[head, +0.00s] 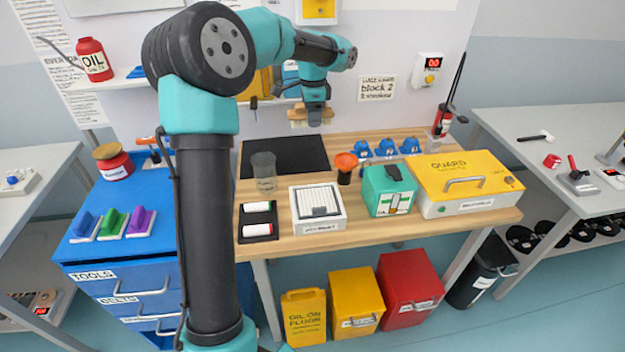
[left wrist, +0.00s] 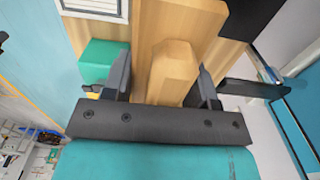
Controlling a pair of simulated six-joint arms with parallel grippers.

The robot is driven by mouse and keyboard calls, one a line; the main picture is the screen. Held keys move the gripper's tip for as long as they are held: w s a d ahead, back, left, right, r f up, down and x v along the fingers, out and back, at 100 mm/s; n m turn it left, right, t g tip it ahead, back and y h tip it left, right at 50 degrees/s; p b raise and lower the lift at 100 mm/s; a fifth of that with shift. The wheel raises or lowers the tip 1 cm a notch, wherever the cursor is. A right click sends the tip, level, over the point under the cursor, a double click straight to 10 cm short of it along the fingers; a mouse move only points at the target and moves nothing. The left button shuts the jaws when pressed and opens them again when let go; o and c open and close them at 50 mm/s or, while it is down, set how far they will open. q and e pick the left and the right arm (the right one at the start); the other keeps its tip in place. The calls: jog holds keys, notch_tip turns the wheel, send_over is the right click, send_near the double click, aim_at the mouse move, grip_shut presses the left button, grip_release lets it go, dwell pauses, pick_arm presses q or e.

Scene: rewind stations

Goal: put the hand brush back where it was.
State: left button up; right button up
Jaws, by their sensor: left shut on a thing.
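The hand brush (head: 300,117), a pale wooden piece with light bristles, hangs beneath my left gripper (head: 314,104) near the back of the wooden table (head: 370,228). It appears held above the table, beyond the black mat (head: 282,156). In the left wrist view, the wooden brush (left wrist: 172,68) lies between the two dark fingers of my left gripper (left wrist: 163,82), which is shut on it. The brush's underside and its exact height are hard to tell. My right gripper is not in view.
Blue clamps (head: 386,148) stand at the back.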

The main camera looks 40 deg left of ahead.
pick_arm(q)
notch_tip(320, 180, down, 20)
jog(key=shift+r, duration=0.15)
dwell(0.3)
jog(key=shift+f, duration=2.1)
jog(key=shift+f, duration=0.1)
jog(key=o, duration=0.9)
notch_tip(320, 180, up, 12)
jog(key=shift+r, duration=0.15)
